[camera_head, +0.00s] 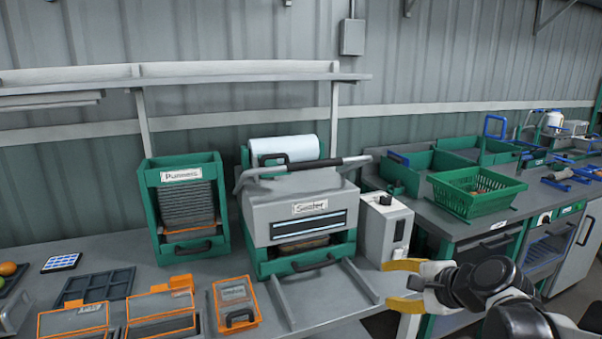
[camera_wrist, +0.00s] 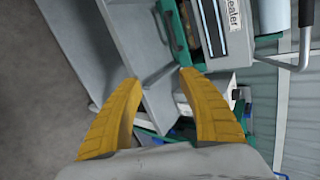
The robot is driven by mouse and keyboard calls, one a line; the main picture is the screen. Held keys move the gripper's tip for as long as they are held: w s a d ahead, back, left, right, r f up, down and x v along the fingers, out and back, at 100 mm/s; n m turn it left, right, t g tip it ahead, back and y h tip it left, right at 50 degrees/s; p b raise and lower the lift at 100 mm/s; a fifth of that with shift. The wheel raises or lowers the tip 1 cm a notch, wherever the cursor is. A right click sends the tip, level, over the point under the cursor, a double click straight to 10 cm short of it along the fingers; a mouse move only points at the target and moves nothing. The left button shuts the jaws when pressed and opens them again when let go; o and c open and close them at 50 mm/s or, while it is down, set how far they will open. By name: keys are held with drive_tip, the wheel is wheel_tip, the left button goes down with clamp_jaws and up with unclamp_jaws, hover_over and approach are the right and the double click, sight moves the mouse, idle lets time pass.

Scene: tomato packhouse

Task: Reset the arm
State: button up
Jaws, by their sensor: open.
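My gripper (camera_head: 398,284) has yellow fingers and shows at the lower right of the head view, in front of the bench's right end. It is open and empty, with its two fingers apart. In the wrist view my gripper (camera_wrist: 158,90) points toward the bench and the sealer, with nothing between the fingers. My black and white arm runs from it to the lower right corner of the head view.
The grey and green sealer (camera_head: 302,215) stands on the bench, left of my gripper. A green punnet dispenser (camera_head: 150,215), orange-rimmed containers (camera_head: 160,305) and a dark tray (camera_head: 95,285) are further left. A green basket (camera_head: 478,190) sits on the right counter.

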drive_tip(key=s+f+n+g+h, duration=0.2)
drive_tip(key=s+n+h, duration=0.3)
drive_tip(key=s+n, duration=1)
drive_tip(key=s, duration=0.4)
drive_tip(key=shift+a+f, duration=0.2)
drive_tip(key=shift+a, duration=0.05)
